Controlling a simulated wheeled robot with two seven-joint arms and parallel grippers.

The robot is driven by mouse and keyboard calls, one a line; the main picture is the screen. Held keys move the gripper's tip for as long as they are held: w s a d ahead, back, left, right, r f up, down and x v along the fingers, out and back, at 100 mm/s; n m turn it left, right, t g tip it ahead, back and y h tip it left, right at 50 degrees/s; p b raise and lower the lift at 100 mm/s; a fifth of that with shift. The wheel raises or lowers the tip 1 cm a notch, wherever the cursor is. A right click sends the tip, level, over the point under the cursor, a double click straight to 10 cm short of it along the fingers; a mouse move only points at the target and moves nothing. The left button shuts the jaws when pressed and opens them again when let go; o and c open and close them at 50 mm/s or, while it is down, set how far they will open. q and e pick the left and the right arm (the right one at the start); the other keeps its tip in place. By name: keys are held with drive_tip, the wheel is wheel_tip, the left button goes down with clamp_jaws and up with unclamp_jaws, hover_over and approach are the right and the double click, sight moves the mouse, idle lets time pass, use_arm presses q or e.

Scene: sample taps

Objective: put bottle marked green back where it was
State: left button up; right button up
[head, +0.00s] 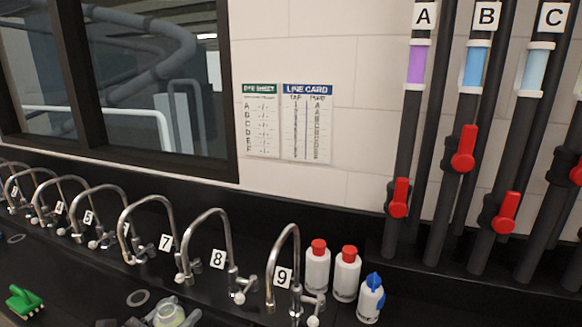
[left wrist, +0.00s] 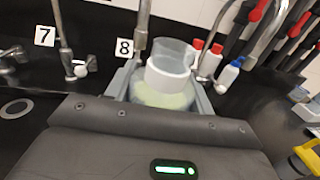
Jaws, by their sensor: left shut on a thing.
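My left gripper (head: 174,318) is low in the head view, cut off by the bottom edge. It is shut on a clear bottle (head: 168,312) with pale green contents. In the left wrist view the bottle (left wrist: 168,72) stands between the two grey fingers (left wrist: 160,92), with a white band around it and the pale green below. It is in front of tap 8 (left wrist: 124,47). Its base is hidden by the gripper body, so I cannot tell whether it touches the counter.
Numbered curved taps line the counter, including tap 9 (head: 283,277). Two red-capped white bottles (head: 317,268) and a blue-capped one (head: 370,302) stand right of it. A green object (head: 24,301) lies far left. Pipes with red valves (head: 464,150) rise at right.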

use_arm(q)
drive_tip(key=s+d+f, duration=0.1)
drive_tip(key=s+f, duration=0.3)
drive_tip(key=shift+s+h+b, duration=0.2)
drive_tip(key=shift+h+b, duration=0.1)
drive_tip(key=shift+b, duration=0.1)
drive_tip(key=shift+f+m, duration=0.1)
drive_tip(key=shift+m, duration=0.2)
drive_tip(key=shift+d, duration=0.15)
